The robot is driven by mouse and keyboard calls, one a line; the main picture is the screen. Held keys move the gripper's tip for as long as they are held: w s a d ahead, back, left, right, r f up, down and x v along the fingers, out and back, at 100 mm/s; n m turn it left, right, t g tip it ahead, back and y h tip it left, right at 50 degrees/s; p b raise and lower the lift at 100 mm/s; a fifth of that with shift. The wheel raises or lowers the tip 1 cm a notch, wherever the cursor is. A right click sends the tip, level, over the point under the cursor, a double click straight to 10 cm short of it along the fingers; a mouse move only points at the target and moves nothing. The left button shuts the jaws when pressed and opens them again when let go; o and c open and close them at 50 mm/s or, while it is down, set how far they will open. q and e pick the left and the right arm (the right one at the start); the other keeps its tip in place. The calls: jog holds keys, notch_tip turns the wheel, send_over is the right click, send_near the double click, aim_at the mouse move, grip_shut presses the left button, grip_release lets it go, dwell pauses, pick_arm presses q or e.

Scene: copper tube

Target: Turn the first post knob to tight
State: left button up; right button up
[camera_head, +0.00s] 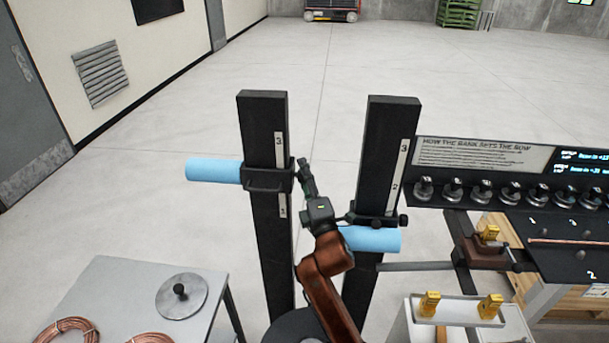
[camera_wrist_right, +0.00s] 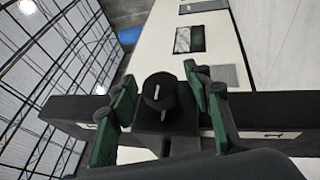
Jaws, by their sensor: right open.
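The left black post (camera_head: 268,120) carries a black collar (camera_head: 268,178) with a light blue tube (camera_head: 213,171) sticking out to the left. My right gripper (camera_head: 306,178) is at the right side of this collar. In the right wrist view, a dark round knob (camera_wrist_right: 160,92) with a short white line on its face stands between the open green-padded fingers of my gripper (camera_wrist_right: 158,82). I see gaps on both sides of the knob, with no clear contact. In the head view the gripper hides this knob. My left gripper is out of view.
The right black post (camera_head: 387,150) stands close by, with its own collar, side knob (camera_head: 403,221) and blue tube (camera_head: 372,239). A panel (camera_head: 480,155) with several knobs is at the right. A grey table (camera_head: 120,290) with copper coils is at the lower left.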

jog(key=shift+c, duration=0.3)
jog(key=c, duration=1.1)
jog(key=shift+r+p, duration=0.15)
jog(key=shift+p, duration=0.6)
jog(key=g+p, duration=0.1)
jog(key=p, duration=0.3)
jog(key=m+g+p, duration=0.1)
jog(key=p, duration=0.3)
jog(key=shift+d+r+h, duration=0.1)
jog(key=shift+r+h, duration=0.25)
jog(key=shift+h, duration=0.05)
jog(key=m+g+p, duration=0.1)
jog(key=g+p, duration=0.2)
jog(key=p, duration=1.1)
jog(key=shift+f+g, duration=0.15)
jog(key=shift+g, duration=0.25)
pick_arm(q)
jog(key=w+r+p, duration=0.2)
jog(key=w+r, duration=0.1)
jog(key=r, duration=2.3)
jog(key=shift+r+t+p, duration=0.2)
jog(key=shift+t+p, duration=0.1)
jog(key=shift+p, duration=0.05)
pick_arm(e)
jog(key=shift+w+f+m+g, duration=0.1)
jog(key=shift+f+m+g, duration=0.15)
jog(key=shift+m+g, duration=0.05)
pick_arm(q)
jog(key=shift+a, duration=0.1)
